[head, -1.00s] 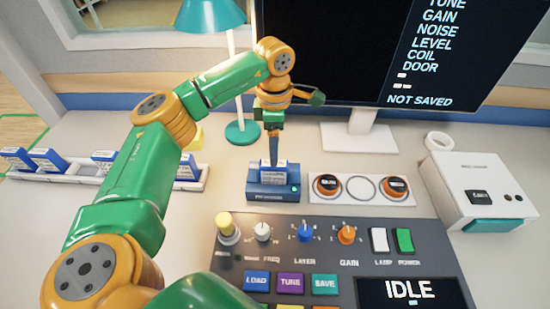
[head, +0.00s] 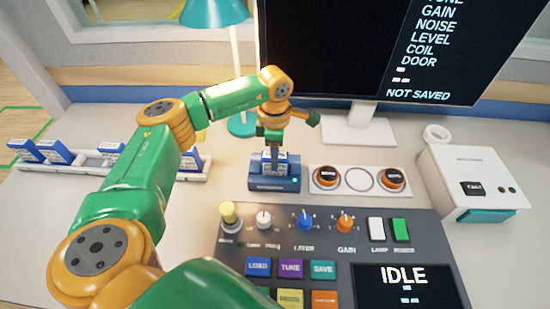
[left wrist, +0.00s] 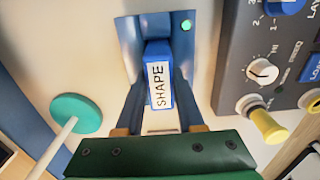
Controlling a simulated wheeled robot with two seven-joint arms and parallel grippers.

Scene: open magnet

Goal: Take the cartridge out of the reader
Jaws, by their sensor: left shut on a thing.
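The blue cartridge (head: 274,163) with a white label stands upright in the dark blue reader (head: 272,184) in the head view. In the left wrist view the cartridge (left wrist: 158,80) shows its label reading "SHAPE", and the reader (left wrist: 130,40) is around its far end with a green light lit. My left gripper (head: 274,150) is above the reader with its fingers down. It is shut on the cartridge, one finger on each side in the left wrist view (left wrist: 158,100). How deep the cartridge sits in the slot is hidden. My right gripper is not in view.
A rack (head: 100,158) with several blue cartridges stands at the left, partly behind my arm. The control panel (head: 230,250) lies in front of the reader. A lamp and monitor stand behind.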

